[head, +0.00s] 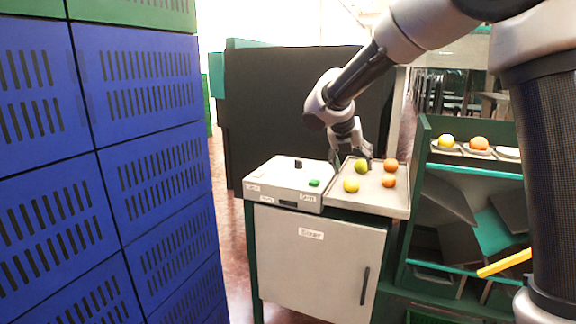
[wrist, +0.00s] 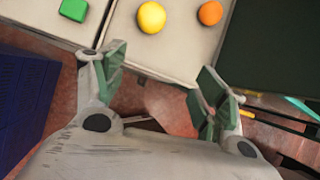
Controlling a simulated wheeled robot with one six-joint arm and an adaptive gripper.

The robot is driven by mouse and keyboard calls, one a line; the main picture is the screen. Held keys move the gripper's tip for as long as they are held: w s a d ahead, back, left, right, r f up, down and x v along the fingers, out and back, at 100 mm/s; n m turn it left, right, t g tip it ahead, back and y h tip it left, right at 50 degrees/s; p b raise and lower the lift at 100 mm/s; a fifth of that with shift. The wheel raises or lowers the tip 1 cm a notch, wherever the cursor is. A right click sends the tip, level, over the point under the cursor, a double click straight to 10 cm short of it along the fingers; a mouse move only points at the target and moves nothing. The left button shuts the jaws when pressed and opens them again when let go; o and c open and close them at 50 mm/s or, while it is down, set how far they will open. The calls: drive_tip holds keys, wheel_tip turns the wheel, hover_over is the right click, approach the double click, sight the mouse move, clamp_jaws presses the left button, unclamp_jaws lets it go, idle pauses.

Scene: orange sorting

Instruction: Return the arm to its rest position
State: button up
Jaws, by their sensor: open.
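My arm reaches in from the upper right in the head view. My gripper (head: 350,165) hangs above the back of the tray beside the sizer cabinet top. In the wrist view my gripper (wrist: 160,85) is open, with its green-padded fingers wide apart and nothing between them. A yellow fruit (wrist: 151,17) and an orange one (wrist: 210,13) lie beyond the fingertips, apart from them. In the head view the tray (head: 398,208) holds a yellow fruit (head: 351,185), a yellow-green fruit (head: 361,167) and two orange fruits (head: 390,165), (head: 389,181).
Stacked blue crates (head: 150,150) fill the left. The sizer cabinet (head: 315,262) has a green button (head: 314,183) and a black knob (head: 298,163) on top. A green shelf rack (head: 422,150) at right holds fruit on small trays. A dark panel (head: 285,110) stands behind.

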drive_tip(key=s+d+f+m+g, duration=0.2)
drive_tip(key=s+f+m, duration=0.2)
drive_tip(key=s+m, duration=0.5)
drive_tip(key=s+d+r+m+y, duration=0.1)
drive_tip(key=s+d+r+m, duration=0.1)
drive_tip(key=s+d+m, duration=0.3)
drive_tip(key=s+d+r+m+t+y, duration=0.1)
drive_tip(key=s+d+m, duration=0.4)
drive_tip(key=s+m, duration=0.6)
drive_tip(key=s+d+r+m+y, duration=0.2)
drive_tip(key=s+d+r+m, duration=0.1)
drive_tip(key=s+d+m, duration=0.3)
drive_tip(key=s+m, duration=0.2)
drive_tip(key=s, duration=0.2)
drive_tip(key=shift+s+r, duration=0.15)
drive_tip(key=shift+s, duration=0.2)
